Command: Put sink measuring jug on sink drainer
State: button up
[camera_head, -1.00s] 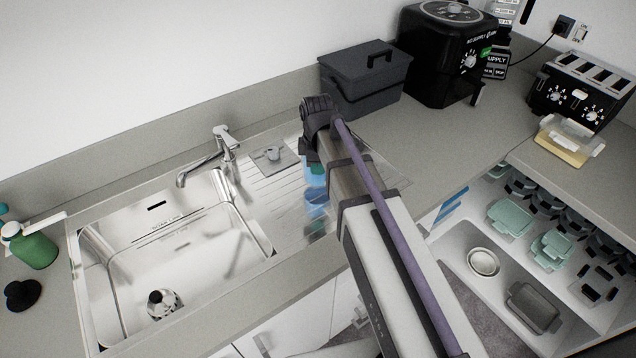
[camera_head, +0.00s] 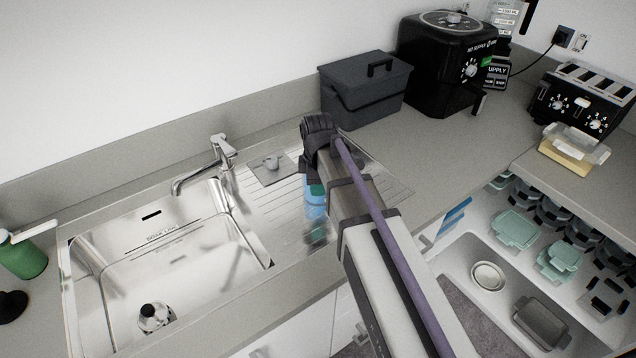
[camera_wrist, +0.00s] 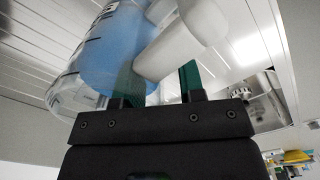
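The sink drainer (camera_head: 275,205) is the ridged steel surface right of the sink bowl in the head view. The clear measuring jug with blue contents (camera_head: 315,208) shows beside my arm over the drainer's right part, partly hidden. In the wrist view the jug (camera_wrist: 110,55) is close and tilted in the picture, with dark scale marks. I cannot tell whether the jug's base touches the drainer.
The tap (camera_head: 205,165) stands behind the sink bowl (camera_head: 165,265). A dark lidded bin (camera_head: 365,85) and black appliance (camera_head: 445,60) stand behind right. An open drawer (camera_head: 500,285) holds dishes.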

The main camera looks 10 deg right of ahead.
notch_tip(320, 180, up, 13)
jog(key=p, duration=1.2)
jog(key=shift+f+p, duration=0.2)
jog(key=shift+p, duration=0.1)
jog(key=shift+s+f, duration=0.1)
jog(key=shift+s, duration=0.1)
jog(key=s+d+m, duration=0.3)
jog(key=s+m, duration=1)
jog(key=m, duration=0.2)
jog(key=shift+s, duration=0.35)
notch_tip(320, 180, down, 7)
jog(key=b, duration=0.7)
